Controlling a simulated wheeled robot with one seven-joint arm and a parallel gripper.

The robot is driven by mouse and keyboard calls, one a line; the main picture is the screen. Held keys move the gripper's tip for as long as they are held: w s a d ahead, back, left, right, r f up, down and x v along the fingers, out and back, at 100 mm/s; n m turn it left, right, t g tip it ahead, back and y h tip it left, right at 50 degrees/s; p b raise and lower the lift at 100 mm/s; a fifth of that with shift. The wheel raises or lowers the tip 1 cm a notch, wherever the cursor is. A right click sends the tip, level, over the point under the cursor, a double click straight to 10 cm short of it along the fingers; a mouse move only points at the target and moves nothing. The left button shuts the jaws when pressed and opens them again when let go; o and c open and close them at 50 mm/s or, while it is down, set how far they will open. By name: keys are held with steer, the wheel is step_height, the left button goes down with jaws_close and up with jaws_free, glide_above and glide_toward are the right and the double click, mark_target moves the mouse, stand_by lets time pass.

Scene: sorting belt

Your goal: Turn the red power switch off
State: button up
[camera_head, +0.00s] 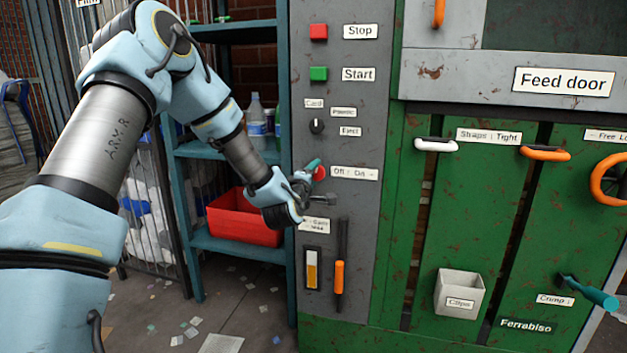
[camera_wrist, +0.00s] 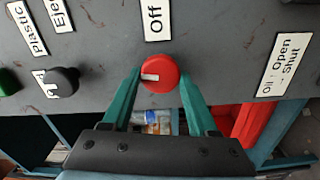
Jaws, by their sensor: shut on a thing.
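The red power switch (camera_wrist: 164,66) is a round knob on the grey panel, with a white mark pointing left in the wrist view. Its label (camera_wrist: 155,17) reads "Off" at the visible end. My gripper (camera_wrist: 160,84) has its teal fingers on both sides of the knob, closed on it. In the head view my gripper (camera_head: 311,174) reaches the panel from the left, and only part of the red switch (camera_head: 320,173) shows behind it. The "Off : On" label (camera_head: 354,173) is right of it.
Stop (camera_head: 319,32) and Start (camera_head: 319,74) buttons and a small black selector (camera_head: 316,126) are above the switch. A shelf with a red bin (camera_head: 240,222) stands left. The green feed-door machine (camera_head: 468,200) is right.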

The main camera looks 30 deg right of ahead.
steer(key=shift+f+n+b, duration=0.1)
steer(key=shift+n+b, duration=0.2)
steer(key=shift+n, duration=0.7)
steer(key=o, duration=1.3)
steer(key=shift+o, duration=0.2)
steer(key=v, duration=1.1)
steer(key=shift+w, duration=0.1)
